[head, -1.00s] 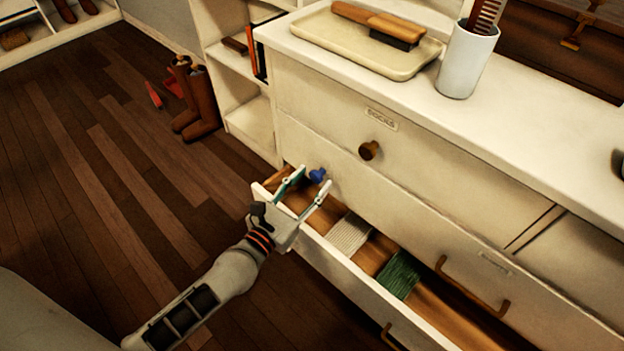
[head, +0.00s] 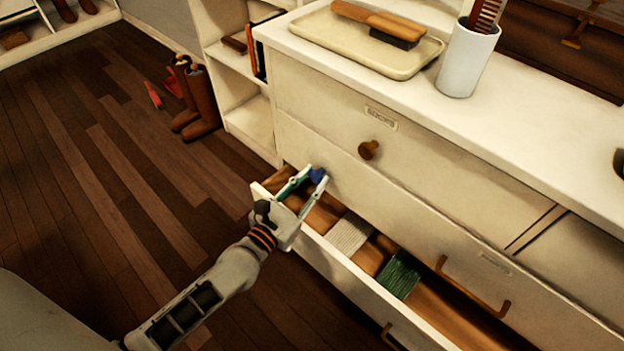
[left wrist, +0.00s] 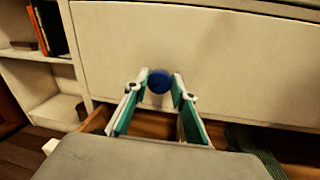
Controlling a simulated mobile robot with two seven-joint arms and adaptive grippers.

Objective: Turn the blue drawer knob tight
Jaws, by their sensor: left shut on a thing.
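The blue drawer knob (head: 317,174) is on the white drawer front (head: 420,192), near its left end. It also shows between the fingers in the left wrist view (left wrist: 159,82). My left gripper (head: 314,176) is shut on the knob, with one fingertip on each side. In the left wrist view the gripper (left wrist: 160,80) points straight at the drawer front. The knob's stem is hidden behind its round face. How tightly the knob sits cannot be told. My right gripper is not in view.
An open drawer (head: 345,268) with folded cloths (head: 400,275) sticks out below my left gripper. A brown wooden knob (head: 369,150) is on the front to the upper right. A tray (head: 330,42) with a brush and a white cup (head: 466,62) stand on top. Boots (head: 200,105) stand on the floor.

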